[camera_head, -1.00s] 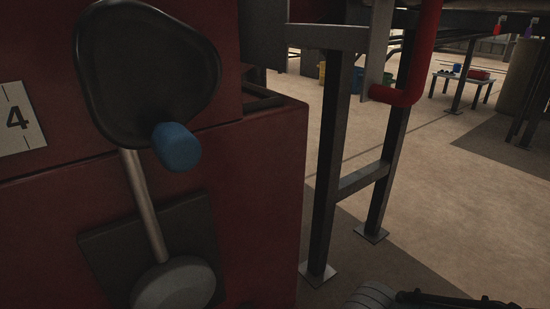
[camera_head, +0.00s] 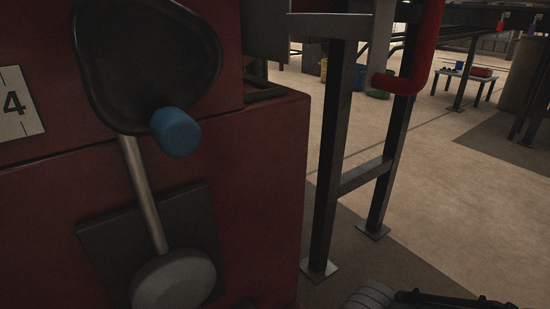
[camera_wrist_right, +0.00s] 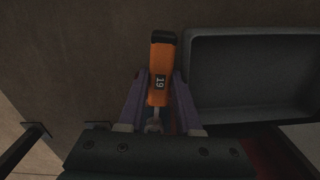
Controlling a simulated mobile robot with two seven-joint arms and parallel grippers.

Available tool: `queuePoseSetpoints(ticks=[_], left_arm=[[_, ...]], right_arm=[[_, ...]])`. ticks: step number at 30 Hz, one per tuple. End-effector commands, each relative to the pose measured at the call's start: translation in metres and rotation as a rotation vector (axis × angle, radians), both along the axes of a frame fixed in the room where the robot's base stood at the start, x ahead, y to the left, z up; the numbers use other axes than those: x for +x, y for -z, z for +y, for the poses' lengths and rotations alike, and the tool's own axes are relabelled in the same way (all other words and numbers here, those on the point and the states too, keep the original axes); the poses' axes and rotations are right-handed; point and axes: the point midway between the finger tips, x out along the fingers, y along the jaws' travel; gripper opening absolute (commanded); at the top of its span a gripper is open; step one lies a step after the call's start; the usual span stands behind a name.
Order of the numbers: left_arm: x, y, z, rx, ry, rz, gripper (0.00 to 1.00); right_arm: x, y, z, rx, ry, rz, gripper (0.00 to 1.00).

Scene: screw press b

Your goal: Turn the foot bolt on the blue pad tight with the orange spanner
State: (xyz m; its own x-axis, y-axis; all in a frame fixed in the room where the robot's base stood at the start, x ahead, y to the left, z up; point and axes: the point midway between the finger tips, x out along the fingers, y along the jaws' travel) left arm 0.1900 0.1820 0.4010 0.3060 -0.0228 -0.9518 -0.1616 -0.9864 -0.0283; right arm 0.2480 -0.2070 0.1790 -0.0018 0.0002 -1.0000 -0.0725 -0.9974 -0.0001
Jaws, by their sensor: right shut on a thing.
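In the right wrist view, the orange spanner (camera_wrist_right: 163,55) has an orange handle with a dark end and a label that reads 19. My right gripper (camera_wrist_right: 160,78) has its two purple fingers shut on this handle, one on each side. The metal part of the spanner runs down toward the gripper body and is mostly hidden. I cannot make out the foot bolt or the blue pad in either view. My left gripper is not in view.
A dark grey tray (camera_wrist_right: 188,75) lies beside the spanner at right. In the head view a red machine body (camera_head: 255,200) fills the left, with a blue knob (camera_head: 176,132) and grey disc (camera_head: 173,278). A steel frame (camera_head: 333,160) stands right of it; open floor lies beyond.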

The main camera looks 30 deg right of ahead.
Motion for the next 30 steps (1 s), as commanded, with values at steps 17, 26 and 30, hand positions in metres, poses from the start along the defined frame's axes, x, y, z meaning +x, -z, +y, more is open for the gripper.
queuePoseSetpoints(ticks=[17, 26, 30], left_arm=[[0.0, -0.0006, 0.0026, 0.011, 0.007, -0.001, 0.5], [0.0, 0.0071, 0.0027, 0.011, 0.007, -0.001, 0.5], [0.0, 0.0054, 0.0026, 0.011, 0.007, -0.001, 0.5]], right_arm=[[-0.0003, 0.0007, -0.0007, 0.0, 0.001, 0.0, 0.0], [-0.0001, 0.009, -0.0004, 0.001, 0.001, 0.0, 0.0], [-0.0001, 0.0073, -0.0005, 0.001, 0.001, 0.0, 0.0]])
